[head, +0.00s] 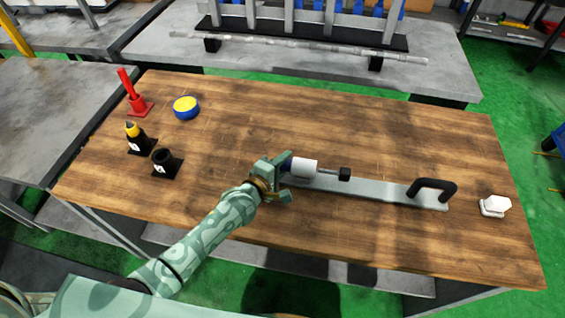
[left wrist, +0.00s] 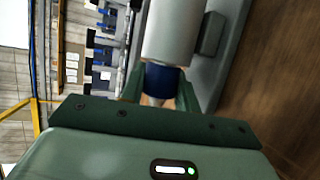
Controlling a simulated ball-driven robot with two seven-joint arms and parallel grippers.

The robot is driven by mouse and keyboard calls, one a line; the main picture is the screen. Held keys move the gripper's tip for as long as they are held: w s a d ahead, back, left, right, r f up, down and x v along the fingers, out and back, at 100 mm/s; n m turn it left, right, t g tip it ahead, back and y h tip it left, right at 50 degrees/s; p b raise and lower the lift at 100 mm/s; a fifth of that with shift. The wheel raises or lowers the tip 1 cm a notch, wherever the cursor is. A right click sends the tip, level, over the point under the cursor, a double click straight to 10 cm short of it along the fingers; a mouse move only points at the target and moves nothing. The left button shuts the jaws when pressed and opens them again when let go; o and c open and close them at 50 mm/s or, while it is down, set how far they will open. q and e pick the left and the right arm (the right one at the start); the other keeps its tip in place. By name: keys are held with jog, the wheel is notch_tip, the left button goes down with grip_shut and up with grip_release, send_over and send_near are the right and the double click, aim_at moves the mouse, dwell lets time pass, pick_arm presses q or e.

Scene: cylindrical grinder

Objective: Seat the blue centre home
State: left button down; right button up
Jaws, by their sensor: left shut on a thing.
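My left gripper (head: 281,177) is shut on the blue centre (left wrist: 165,80), at the left end of a white cylindrical housing (head: 304,168). In the left wrist view, the centre's blue body lies between the green fingers, with a pale tapered part towards the palm. Its far end meets the mouth of the housing, which shows silver there (left wrist: 172,28). I cannot tell how deep it sits inside. The housing is on a long grey bar (head: 380,189) with a black knob (head: 344,174) at its right. My right gripper is not in view.
At the left stand a red holder (head: 139,105), a black holder with a yellow-topped piece (head: 137,138) and an open black socket (head: 166,162). A blue-and-yellow round tin (head: 186,107) is behind. A black handle (head: 432,188) and a white object (head: 494,206) are at the right.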

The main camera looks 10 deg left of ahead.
pick_arm(q)
jog(key=c, duration=0.9)
grip_release()
jog(key=shift+c, duration=0.2)
jog(key=shift+d, duration=0.1)
jog(key=shift+s+f, duration=0.1)
jog(key=shift+s, duration=0.1)
jog(key=shift+s+a, duration=0.2)
jog(key=shift+s, duration=0.05)
jog(key=p+v, duration=0.1)
jog(key=v, duration=0.4)
jog(key=p+v, duration=0.1)
jog(key=v, duration=0.4)
jog(key=p+v, duration=0.2)
jog(key=v, duration=0.3)
jog(key=shift+s+a+r, duration=0.15)
jog(key=shift+r, duration=0.2)
